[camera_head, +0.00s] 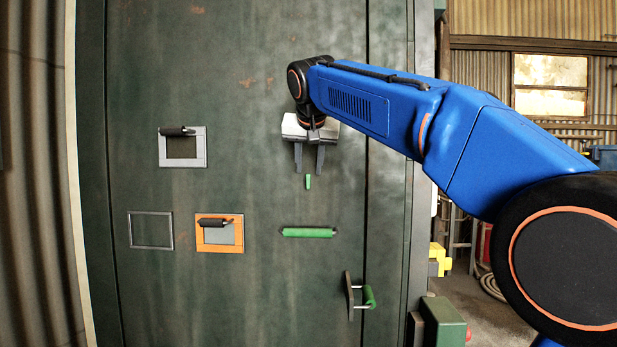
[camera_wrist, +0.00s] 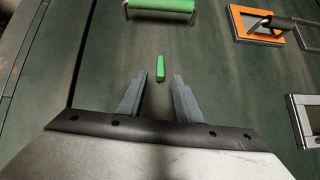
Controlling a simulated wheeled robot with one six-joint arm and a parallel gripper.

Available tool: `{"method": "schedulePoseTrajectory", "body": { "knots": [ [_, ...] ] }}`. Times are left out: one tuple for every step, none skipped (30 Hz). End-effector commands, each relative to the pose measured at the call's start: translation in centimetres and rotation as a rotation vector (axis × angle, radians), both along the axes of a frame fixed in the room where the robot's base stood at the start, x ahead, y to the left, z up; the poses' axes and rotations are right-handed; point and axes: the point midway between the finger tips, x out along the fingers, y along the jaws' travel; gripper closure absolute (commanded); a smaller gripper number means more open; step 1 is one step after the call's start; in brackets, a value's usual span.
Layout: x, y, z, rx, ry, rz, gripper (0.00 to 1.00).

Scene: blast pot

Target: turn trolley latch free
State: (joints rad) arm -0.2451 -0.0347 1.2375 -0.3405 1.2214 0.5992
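A small upright green tab (camera_head: 308,182), which looks like the latch, sits on the dark green metal panel (camera_head: 255,290). In the wrist view the green tab (camera_wrist: 160,68) shows just beyond and between the fingertips. My gripper (camera_head: 309,168) is open, with both fingers pointing down just above the tab in the head view. The fingers (camera_wrist: 160,82) are apart and nothing shows between them. I cannot tell how far they are from the panel. A horizontal green bar handle (camera_head: 309,232) is below the tab; it also shows in the wrist view (camera_wrist: 160,5).
An orange-framed plate with a black handle (camera_head: 219,247), a grey-framed one (camera_head: 184,163) and an empty frame (camera_head: 150,246) are on the panel to the left. A green-gripped side handle (camera_head: 369,297) juts out lower right. The panel around the tab is bare.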

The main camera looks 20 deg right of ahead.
Motion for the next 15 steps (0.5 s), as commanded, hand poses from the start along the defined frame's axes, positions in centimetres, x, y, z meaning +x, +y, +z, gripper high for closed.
{"method": "schedulePoseTrajectory", "body": {
  "knots": [
    [0.6,-0.2,-0.7,-0.001,0.002,-0.001,0.68],
    [0.9,-0.2,-1.1,0.000,0.003,-0.001,0.68],
    [1.3,-0.3,-1.4,0.000,0.002,0.000,0.68],
    [1.6,-0.3,-1.7,0.000,0.001,0.000,0.68],
    [1.9,-0.4,-2.0,0.000,0.001,0.000,0.68],
    [2.2,-0.5,-2.3,0.001,0.002,0.000,0.68],
    [2.4,-0.5,-2.5,0.000,0.001,0.000,0.68],
    [2.6,-0.6,-2.7,0.000,0.001,0.000,0.68],
    [2.8,-0.6,-2.9,0.000,0.001,0.000,0.68],
    [3.0,-0.6,-3.1,0.000,0.001,0.000,0.68],
    [3.1,-0.7,-3.2,0.000,0.001,0.000,0.68],
    [3.2,-0.7,-3.3,0.000,0.001,0.000,0.68],
    [3.3,-0.7,-3.4,0.000,0.001,0.000,0.68],
    [3.3,-0.7,-3.4,0.000,0.001,0.000,0.68],
    [3.4,-0.7,-3.4,0.000,0.001,0.000,0.68]
  ]
}}
